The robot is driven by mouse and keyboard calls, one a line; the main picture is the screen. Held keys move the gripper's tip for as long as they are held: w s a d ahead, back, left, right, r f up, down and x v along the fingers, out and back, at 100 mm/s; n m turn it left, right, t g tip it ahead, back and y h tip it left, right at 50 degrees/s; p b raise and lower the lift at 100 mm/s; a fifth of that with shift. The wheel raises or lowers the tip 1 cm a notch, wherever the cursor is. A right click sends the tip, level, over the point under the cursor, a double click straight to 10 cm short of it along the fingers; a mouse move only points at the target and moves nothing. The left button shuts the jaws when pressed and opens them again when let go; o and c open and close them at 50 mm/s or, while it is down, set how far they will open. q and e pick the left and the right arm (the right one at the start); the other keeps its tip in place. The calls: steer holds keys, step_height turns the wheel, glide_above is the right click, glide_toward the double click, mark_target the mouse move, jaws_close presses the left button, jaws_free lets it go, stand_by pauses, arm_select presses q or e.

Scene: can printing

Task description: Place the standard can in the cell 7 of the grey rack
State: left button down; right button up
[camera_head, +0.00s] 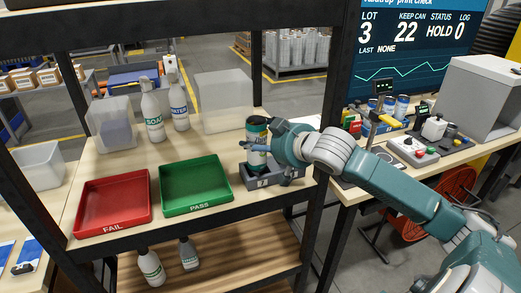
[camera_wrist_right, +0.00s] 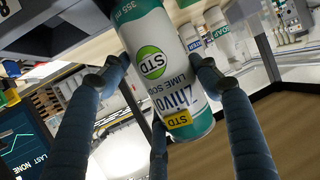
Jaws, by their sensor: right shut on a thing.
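The standard can (camera_head: 257,157), white and teal with a dark top band, is upright over the grey rack (camera_head: 290,177). My right gripper (camera_head: 258,146) is shut around the can's side. In the right wrist view the can (camera_wrist_right: 165,70) shows a green STD mark and a yellow STD tag, with my right gripper's fingers (camera_wrist_right: 160,75) on both sides of it. The rack's front bears a label that looks like 7, below the can. Whether the can's base is inside the cell or just above it cannot be told. My left gripper is not in view.
A green PASS tray (camera_head: 195,207) and a red FAIL tray (camera_head: 112,226) lie left of the rack. A dark shelf post rises just behind the can. More cans (camera_head: 402,106) stand on the right bench.

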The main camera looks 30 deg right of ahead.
step_height(320, 180, down, 4)
steer(key=shift+r, duration=0.1)
steer(key=o, duration=0.5)
steer(key=shift+s, duration=0.1)
steer(key=b+v, duration=0.1)
steer(key=v, duration=1.1)
stand_by(0.5)
